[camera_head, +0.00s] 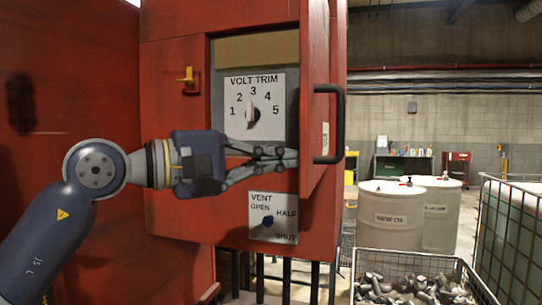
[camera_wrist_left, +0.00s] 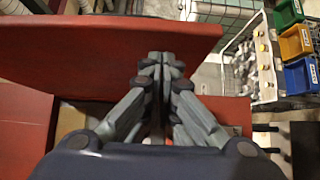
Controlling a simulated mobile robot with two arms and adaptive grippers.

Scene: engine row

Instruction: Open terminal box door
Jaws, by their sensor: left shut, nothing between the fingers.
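The red terminal box (camera_head: 172,110) has its front open, showing a VOLT TRIM dial panel (camera_head: 262,82). Its red door (camera_head: 312,60) stands swung out at the right side of the opening, with a black handle (camera_head: 341,125) on it. My left gripper (camera_head: 292,154) is shut and empty, in front of the opening below the dial, with its tips close to the door. I cannot tell whether they touch. In the left wrist view, the shut fingers (camera_wrist_left: 160,62) lie across a red panel (camera_wrist_left: 90,50), which looks like the door. My right gripper is not in view.
A VENT panel (camera_head: 259,230) with a blue knob sits on the box below the opening. A yellow latch (camera_head: 187,75) is on the left. White drums (camera_head: 390,232), a wire basket of metal parts (camera_head: 415,262) and a caged tank (camera_head: 515,225) stand to the right.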

